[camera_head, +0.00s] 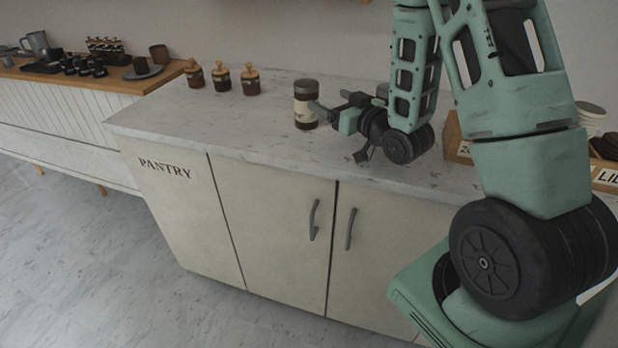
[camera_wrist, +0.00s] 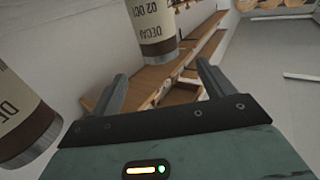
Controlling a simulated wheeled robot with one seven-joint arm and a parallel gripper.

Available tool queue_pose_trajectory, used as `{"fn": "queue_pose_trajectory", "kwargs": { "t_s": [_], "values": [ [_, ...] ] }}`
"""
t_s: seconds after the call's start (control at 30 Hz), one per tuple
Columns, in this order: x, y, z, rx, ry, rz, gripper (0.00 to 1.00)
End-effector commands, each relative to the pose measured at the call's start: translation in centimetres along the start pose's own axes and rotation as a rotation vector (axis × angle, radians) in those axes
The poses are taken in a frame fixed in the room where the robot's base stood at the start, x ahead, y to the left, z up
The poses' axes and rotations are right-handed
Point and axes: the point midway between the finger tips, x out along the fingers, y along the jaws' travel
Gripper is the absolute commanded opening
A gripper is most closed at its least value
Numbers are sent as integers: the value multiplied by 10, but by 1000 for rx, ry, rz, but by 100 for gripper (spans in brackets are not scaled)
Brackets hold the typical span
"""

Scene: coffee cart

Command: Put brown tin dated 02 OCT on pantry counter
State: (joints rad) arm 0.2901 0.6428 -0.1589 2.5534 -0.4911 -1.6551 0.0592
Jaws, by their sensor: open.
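In the wrist view, a brown tin with a cream label reading 02 OCT and DECAF (camera_wrist: 153,28) is just ahead of my gripper (camera_wrist: 161,72), between the lines of its fingers. In the head view, a brown tin with a cream label (camera_head: 303,106) stands upright on the pantry counter (camera_head: 245,120); it appears to be the same one. My gripper (camera_head: 330,111) is open and empty, low over the counter at this tin's right. A second similar tin (camera_wrist: 22,118) is at the wrist view's left edge, its label only partly readable.
Several small jars with wooden knobs (camera_head: 221,77) stand at the counter's back left. A wooden box with labels (camera_head: 457,140) is at the right, partly behind my arm. A lower wooden side counter (camera_head: 110,83) holds cups and a jug. The counter's front left is clear.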

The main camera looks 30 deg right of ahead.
Motion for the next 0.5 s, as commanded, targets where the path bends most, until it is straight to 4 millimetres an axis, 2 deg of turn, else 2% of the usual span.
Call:
{"fn": "queue_pose_trajectory", "kwargs": {
  "t_s": [0.17, 0.23, 0.37, 0.5],
  "values": [
    [11, -24, 3, -6, -79, -28, 80],
    [18, -45, 7, -12, -156, -51, 80],
    [21, -99, 16, -32, -347, -110, 80],
    [2, -160, 25, -65, -574, -181, 80]
  ]
}}
